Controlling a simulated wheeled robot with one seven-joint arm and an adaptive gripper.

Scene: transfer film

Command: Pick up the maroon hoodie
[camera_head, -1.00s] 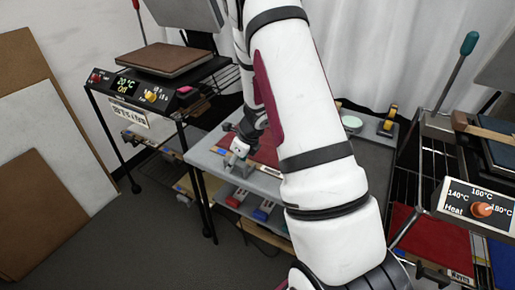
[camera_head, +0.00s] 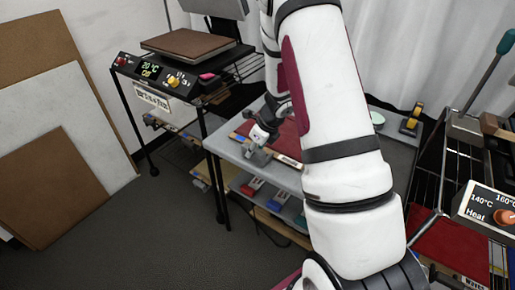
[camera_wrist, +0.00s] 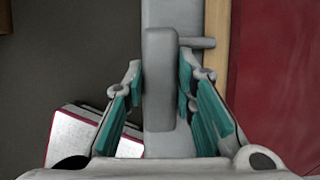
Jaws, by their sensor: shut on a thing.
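My gripper (camera_head: 259,144) is at the front left edge of the grey table, shut on a grey upright bar (camera_wrist: 160,80). In the wrist view the teal-padded fingers (camera_wrist: 160,105) stand on both sides of this bar. A flat dark red piece with a pale wooden edge lies right beside it on the table (camera_head: 285,143); it also fills the right of the wrist view (camera_wrist: 280,80). I cannot tell which red thing is the maroon hoodie. My arm hides part of the table.
The grey table (camera_head: 232,150) has small red and blue boxes on its lower shelf. A heat press (camera_head: 165,75) reading 20 °C, Off, stands at back left; another control panel (camera_head: 490,208) is at right. Brown and white boards lean at left. The floor at lower left is clear.

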